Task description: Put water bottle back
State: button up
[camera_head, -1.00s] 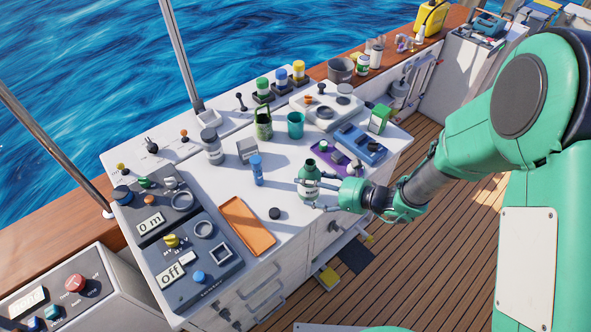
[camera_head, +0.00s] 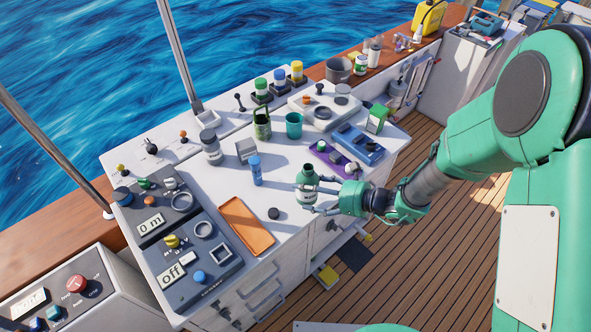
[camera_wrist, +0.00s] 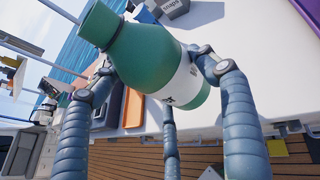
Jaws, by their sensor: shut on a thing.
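A green bottle (camera_head: 307,174) with a white label stands about upright at the front edge of the white counter (camera_head: 207,190). My gripper (camera_head: 309,194) comes from the right and is shut on this bottle around its lower body. The wrist view shows the bottle (camera_wrist: 145,55) large and tilted in the picture, with jointed blue-grey fingers (camera_wrist: 165,92) around it and its neck clear of them. Part of the label is hidden by a finger. I cannot tell whether the bottle's base touches the counter.
An orange tray (camera_head: 246,226) and a black round cap (camera_head: 274,213) lie left of the bottle. A blue bottle (camera_head: 257,172), a green cup (camera_head: 294,125) and a purple tray (camera_head: 326,154) stand behind. Bare counter lies between the blue bottle and the held bottle.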

jog(key=w+a, duration=0.2)
jog(key=w, duration=0.4)
jog(key=w+a+f+b, duration=0.1)
jog(key=w+a, duration=0.2)
jog(key=w, duration=0.3)
jog(key=shift+w+b, duration=0.3)
jog(key=shift+w, duration=0.1)
jog(key=shift+f, duration=0.1)
jog(key=shift+f+b, duration=0.5)
jog(key=shift+f, duration=1.25)
jog(key=shift+f, duration=0.2)
jog(key=o, duration=1.4)
jog(key=shift+o, duration=0.2)
jog(key=shift+r, duration=0.2)
jog(key=p+v, duration=0.2)
jog(key=v, duration=1)
jog(key=shift+s, duration=0.1)
